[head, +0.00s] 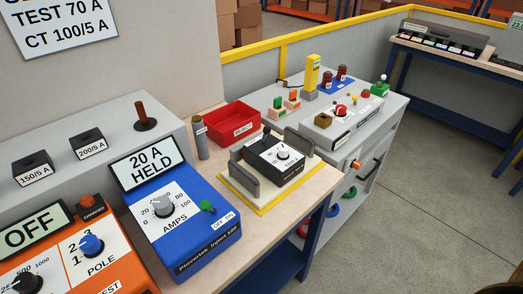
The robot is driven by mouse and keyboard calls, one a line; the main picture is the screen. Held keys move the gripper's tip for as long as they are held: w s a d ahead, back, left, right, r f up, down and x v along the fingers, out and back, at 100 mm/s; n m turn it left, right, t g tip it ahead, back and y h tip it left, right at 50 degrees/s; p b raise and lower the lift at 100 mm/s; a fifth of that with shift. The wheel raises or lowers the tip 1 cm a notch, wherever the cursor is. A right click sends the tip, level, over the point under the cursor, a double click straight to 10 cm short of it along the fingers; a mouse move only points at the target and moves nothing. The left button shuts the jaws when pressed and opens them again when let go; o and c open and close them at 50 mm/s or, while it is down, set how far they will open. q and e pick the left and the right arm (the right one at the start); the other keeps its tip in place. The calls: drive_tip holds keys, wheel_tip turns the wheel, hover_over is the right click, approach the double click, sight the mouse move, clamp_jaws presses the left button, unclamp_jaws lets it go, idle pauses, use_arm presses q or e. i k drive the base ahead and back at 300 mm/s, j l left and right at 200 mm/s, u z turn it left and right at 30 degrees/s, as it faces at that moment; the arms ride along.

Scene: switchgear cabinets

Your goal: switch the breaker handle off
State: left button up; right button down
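The picture shows no part clearly marked as the breaker handle. A black device (274,163) with a white dial face and a round knob (283,155) sits between two upright grey plates on a yellow-edged base on the bench. Right of it, a grey cabinet carries a small orange handle (356,165) and a dark bar handle (376,168) on its front. A blue injector box (185,225) reads "20 A HELD" and has a green toggle (208,206) by an OFF/ON label. Neither of my grippers can be made out.
An orange test box (75,258) reading OFF stands at lower left. A red tray (234,129) lies behind the black device. A red button (341,110) is on the grey console. A yellow rail (283,50) runs behind. The floor at right is clear.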

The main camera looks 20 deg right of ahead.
sight(266, 130)
drive_tip(key=i+l+u, duration=0.1)
drive_tip(key=l+u, duration=0.35)
drive_tip(key=l, duration=0.6)
drive_tip(key=k+l+u, duration=0.1)
drive_tip(key=l+u, duration=0.35)
drive_tip(key=l, duration=0.55)
